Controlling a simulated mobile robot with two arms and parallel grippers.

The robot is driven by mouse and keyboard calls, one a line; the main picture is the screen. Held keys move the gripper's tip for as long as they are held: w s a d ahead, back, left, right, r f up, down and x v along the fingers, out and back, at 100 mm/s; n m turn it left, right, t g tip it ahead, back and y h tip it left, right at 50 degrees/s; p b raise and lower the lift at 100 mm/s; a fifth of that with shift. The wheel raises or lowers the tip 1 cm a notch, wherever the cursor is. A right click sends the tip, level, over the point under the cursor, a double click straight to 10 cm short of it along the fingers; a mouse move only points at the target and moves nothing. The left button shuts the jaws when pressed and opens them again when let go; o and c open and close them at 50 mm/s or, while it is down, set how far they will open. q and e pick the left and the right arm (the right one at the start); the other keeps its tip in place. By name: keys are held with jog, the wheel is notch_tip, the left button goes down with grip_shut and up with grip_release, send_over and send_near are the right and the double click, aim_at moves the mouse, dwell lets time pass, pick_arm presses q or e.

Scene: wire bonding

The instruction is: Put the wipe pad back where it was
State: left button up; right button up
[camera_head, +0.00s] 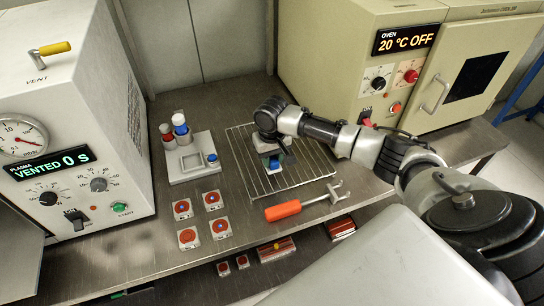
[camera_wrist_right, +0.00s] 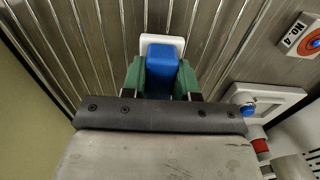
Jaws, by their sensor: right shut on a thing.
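The wipe pad appears to be the blue block with a white base, at the middle of the head view (camera_head: 274,163) and in the right wrist view (camera_wrist_right: 160,58). My right gripper (camera_wrist_right: 161,78) has its green fingers shut on the blue part, one on each side. In the head view my right gripper (camera_head: 273,158) is over the wire rack (camera_head: 309,166). Whether the white base touches the rack is hard to tell. My left gripper is not in view.
A light holder (camera_head: 190,163) with bottles and a blue-topped part stands left of the rack. Several red-marked tiles (camera_head: 188,237) lie in front of it. A hook tool with an orange handle (camera_head: 283,210) lies at the rack's front edge. The plasma machine (camera_head: 60,120) and oven (camera_head: 350,60) flank the bench.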

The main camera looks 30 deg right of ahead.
jog(key=shift+f, duration=0.1)
jog(key=o, duration=0.9)
jog(key=shift+c, duration=0.2)
notch_tip(320, 180, up, 12)
